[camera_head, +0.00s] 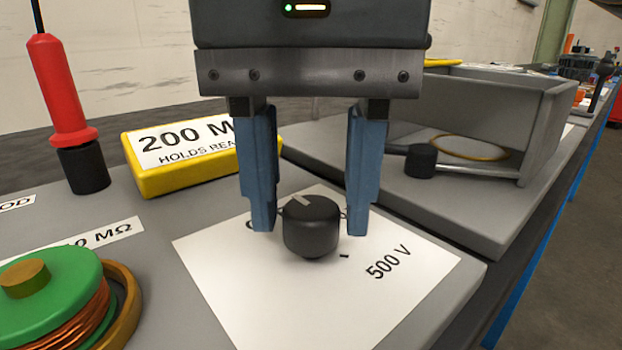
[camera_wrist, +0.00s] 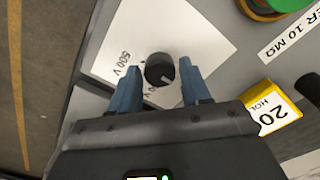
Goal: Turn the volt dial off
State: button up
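The volt dial is a black round knob (camera_head: 311,228) with a pale pointer line on top. It sits on a white label sheet (camera_head: 225,265) marked "500 V"; other lettering is partly hidden behind the knob and fingers. In the head view the pointer line is toward the knob's far left side, away from the "500 V" mark. My gripper (camera_head: 310,222) points down with its two blue fingers apart, one on each side of the knob. In the wrist view the knob (camera_wrist: 159,69) shows between the fingertips (camera_wrist: 157,72), with gaps visible on both sides.
A yellow block labelled "200 M" (camera_head: 165,181) lies left of my gripper. A green coil spool (camera_head: 45,295) is at the front left. A grey open box (camera_head: 535,125) stands at the right.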

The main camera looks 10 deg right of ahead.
aim_at(311, 207)
jog(key=shift+o, duration=1.3)
notch_tip(311, 207, up, 8)
jog(key=shift+f+p, duration=0.1)
jog(key=shift+p, duration=1.15)
